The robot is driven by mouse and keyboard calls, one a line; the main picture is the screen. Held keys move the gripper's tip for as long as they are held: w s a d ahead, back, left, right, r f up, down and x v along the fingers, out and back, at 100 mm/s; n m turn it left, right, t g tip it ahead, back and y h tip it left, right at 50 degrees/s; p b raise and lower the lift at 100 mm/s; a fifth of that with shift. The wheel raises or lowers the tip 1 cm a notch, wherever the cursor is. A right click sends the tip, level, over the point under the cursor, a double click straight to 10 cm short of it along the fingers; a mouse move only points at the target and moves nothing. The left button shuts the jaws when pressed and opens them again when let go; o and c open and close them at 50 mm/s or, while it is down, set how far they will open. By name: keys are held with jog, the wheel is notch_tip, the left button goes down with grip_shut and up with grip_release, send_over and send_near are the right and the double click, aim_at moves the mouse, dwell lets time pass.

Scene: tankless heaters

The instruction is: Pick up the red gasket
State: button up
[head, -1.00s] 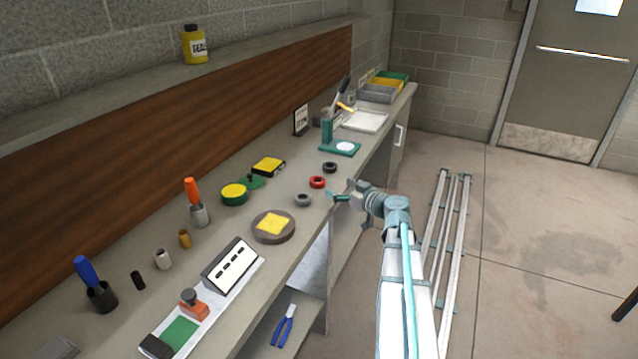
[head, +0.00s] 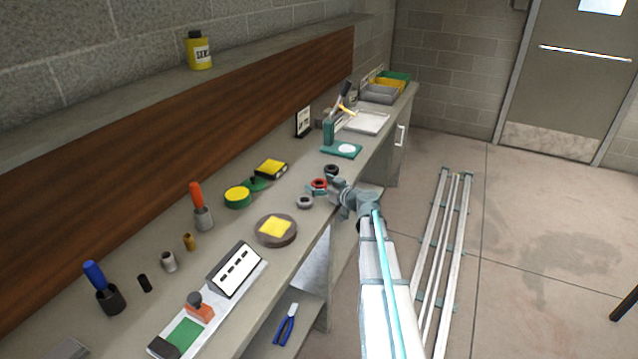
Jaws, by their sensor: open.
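The red gasket (head: 319,183) is a small ring on the workbench, with a grey gasket (head: 305,202) in front of it and a black gasket (head: 331,170) behind it. My gripper (head: 318,189) is open at the red gasket, reaching in from the right and low over the bench. Its fingers partly cover the near side of the ring. Whether the fingers touch the ring cannot be told.
A teal press (head: 341,150) stands behind the gaskets. A round grey dish with a yellow pad (head: 275,230) lies nearer. Green and yellow tape-like items (head: 237,197) lie to the left. White rails (head: 448,240) lie on the floor at right.

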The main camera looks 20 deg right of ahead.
jog(key=shift+w, duration=0.15)
jog(key=c, duration=1.3)
jog(key=shift+o, duration=0.2)
jog(key=shift+r+b, duration=0.2)
jog(key=shift+b, duration=0.3)
